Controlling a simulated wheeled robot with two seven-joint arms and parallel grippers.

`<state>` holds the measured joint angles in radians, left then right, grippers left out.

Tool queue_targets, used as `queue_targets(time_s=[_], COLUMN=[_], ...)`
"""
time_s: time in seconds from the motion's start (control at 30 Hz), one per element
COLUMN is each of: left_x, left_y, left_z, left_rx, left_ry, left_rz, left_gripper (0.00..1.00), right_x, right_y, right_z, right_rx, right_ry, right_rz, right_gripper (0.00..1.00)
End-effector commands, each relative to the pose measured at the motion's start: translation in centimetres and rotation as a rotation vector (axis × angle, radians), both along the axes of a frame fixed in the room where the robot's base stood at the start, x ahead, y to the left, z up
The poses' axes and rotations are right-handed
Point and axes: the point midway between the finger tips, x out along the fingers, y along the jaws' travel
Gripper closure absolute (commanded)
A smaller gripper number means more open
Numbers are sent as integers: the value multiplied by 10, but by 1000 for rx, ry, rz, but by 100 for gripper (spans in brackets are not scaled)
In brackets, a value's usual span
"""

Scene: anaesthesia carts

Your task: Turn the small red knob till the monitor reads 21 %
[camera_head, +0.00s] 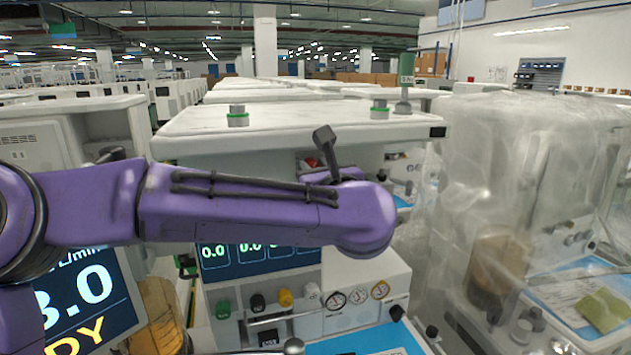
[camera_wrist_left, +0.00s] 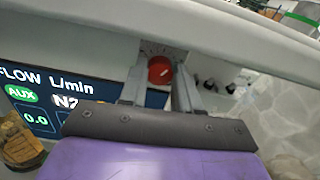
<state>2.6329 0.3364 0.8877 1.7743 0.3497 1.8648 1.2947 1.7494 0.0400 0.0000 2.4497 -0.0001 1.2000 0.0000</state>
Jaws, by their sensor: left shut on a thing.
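The small red knob (camera_wrist_left: 160,70) has a pale mark on its face and sits on a dial plate under the cart's top shelf. My left gripper (camera_wrist_left: 160,80) is shut on the knob, with one finger on each side. In the head view a bit of the red knob (camera_head: 312,162) shows above my purple left arm, which hides much of the panel. The monitor (camera_head: 85,300) at the lower left shows large digits "3.0" and "L/min". My arm covers part of it, and I see no % figure. My right gripper is not in view.
A flow screen (camera_head: 260,262) reading 0.0 is below my arm, above coloured knobs and gauges (camera_head: 357,297). The cart's white top shelf (camera_head: 290,120) overhangs the knob closely. A plastic-wrapped cart (camera_head: 530,190) stands at the right.

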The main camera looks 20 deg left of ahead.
Motion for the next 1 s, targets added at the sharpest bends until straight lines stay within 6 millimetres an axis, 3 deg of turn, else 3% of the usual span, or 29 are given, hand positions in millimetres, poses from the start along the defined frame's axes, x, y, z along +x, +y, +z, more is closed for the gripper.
queue_targets(time_s=[0.13, 0.17, 0.23, 0.57, 1.0], left_x=[0, 0, 0, -3, -76], left_y=[1, 1, 1, -2, -52], left_z=[-2, -2, -2, -2, -5], left_rx=[0, 0, 0, 1, 0], left_ry=[7, 7, 7, 4, 5], left_rz=[3, 3, 3, 0, 1], left_gripper=[99, 65, 43, 43, 43], right_x=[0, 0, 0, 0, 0], right_y=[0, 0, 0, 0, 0], right_z=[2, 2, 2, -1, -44], right_rx=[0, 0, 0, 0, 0], right_ry=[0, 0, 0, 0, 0], right_rz=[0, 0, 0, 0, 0], right_gripper=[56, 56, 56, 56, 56])
